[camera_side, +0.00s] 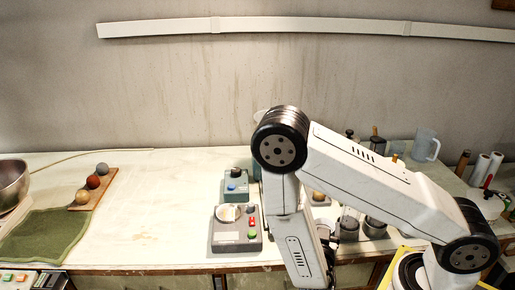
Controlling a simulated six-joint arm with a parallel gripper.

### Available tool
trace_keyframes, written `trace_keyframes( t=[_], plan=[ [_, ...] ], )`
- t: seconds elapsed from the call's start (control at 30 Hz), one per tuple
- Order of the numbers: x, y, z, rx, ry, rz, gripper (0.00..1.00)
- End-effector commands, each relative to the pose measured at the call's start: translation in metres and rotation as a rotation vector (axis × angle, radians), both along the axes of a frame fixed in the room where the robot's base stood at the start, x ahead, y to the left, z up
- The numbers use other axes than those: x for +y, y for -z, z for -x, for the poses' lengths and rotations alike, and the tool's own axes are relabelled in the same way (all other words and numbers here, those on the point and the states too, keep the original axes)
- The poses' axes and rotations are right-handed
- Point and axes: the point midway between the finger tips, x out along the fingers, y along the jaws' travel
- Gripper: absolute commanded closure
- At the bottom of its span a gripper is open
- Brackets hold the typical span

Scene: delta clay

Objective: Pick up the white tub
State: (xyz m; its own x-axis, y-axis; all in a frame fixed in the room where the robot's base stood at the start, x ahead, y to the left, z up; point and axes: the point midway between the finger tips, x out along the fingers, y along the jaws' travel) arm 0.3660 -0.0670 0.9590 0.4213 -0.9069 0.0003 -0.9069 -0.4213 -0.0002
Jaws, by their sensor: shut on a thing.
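I cannot make out the white tub for certain. What the jaws hold is hidden too.
A teal box with a dark knob (236,187) stands behind the grey device. Metal cups (375,228) and a clear jug (425,145) are at right. A wooden board with balls (94,189), a green mat (45,235) and a bowl (12,182) are left. The table's left middle is clear.

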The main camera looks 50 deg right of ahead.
Motion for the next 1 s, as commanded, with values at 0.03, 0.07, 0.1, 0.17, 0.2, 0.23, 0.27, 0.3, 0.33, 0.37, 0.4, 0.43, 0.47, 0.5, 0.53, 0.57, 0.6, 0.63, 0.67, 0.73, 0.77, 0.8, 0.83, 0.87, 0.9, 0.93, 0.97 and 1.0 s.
trace_keyframes(
  t=[0.03,0.07,0.1,0.17,0.2,0.23,0.27,0.3,0.33,0.37,0.4,0.43,0.47,0.5,0.53,0.57,0.6,0.63,0.67,0.73,0.77,0.8,0.83,0.87,0.9,0.93,0.97,1.0],
  plan=[
    [0.001,-0.001,0.000,0.000,-0.001,0.000,0.73],
    [0.002,-0.002,0.001,-0.001,-0.001,0.000,0.73],
    [0.004,-0.004,0.001,0.000,-0.002,0.001,0.73],
    [0.006,-0.006,0.002,-0.001,-0.003,0.000,0.73],
    [0.008,-0.009,0.003,-0.002,-0.003,0.000,0.73],
    [0.010,-0.011,0.004,-0.002,-0.003,0.000,0.73],
    [0.011,-0.012,0.005,-0.002,-0.004,-0.001,0.73],
    [0.014,-0.015,0.006,-0.002,-0.004,-0.001,0.73],
    [0.016,-0.016,0.007,-0.002,-0.004,-0.001,0.73],
    [0.019,-0.017,0.008,-0.002,-0.004,-0.001,0.73],
    [0.022,-0.019,0.009,-0.002,-0.005,-0.001,0.73],
    [0.025,-0.020,0.010,-0.002,-0.005,-0.001,0.73],
    [0.028,-0.022,0.012,-0.002,-0.006,-0.001,0.73],
    [0.031,-0.024,0.013,-0.002,-0.006,-0.001,0.73],
    [0.034,-0.026,0.015,-0.001,-0.006,0.000,0.73],
    [0.037,-0.028,0.017,-0.002,-0.006,-0.001,0.73],
    [0.042,-0.030,0.018,-0.004,-0.006,-0.002,0.73],
    [0.046,-0.032,0.020,-0.003,-0.007,-0.001,0.73],
    [0.049,-0.034,0.021,-0.003,-0.006,-0.001,0.73],
    [0.057,-0.039,0.025,-0.003,-0.006,-0.003,0.73],
    [0.061,-0.041,0.027,-0.002,-0.006,-0.003,0.73],
    [0.066,-0.044,0.029,-0.004,-0.007,-0.004,0.73],
    [0.070,-0.046,0.031,-0.003,-0.006,-0.003,0.73],
    [0.073,-0.048,0.033,-0.003,-0.007,-0.003,0.73],
    [0.078,-0.051,0.035,-0.004,-0.007,-0.004,0.73],
    [0.081,-0.053,0.037,-0.003,-0.006,-0.003,0.73],
    [0.085,-0.055,0.039,-0.002,-0.006,-0.003,0.73],
    [0.090,-0.058,0.041,-0.004,-0.006,-0.003,0.73]
  ],
)
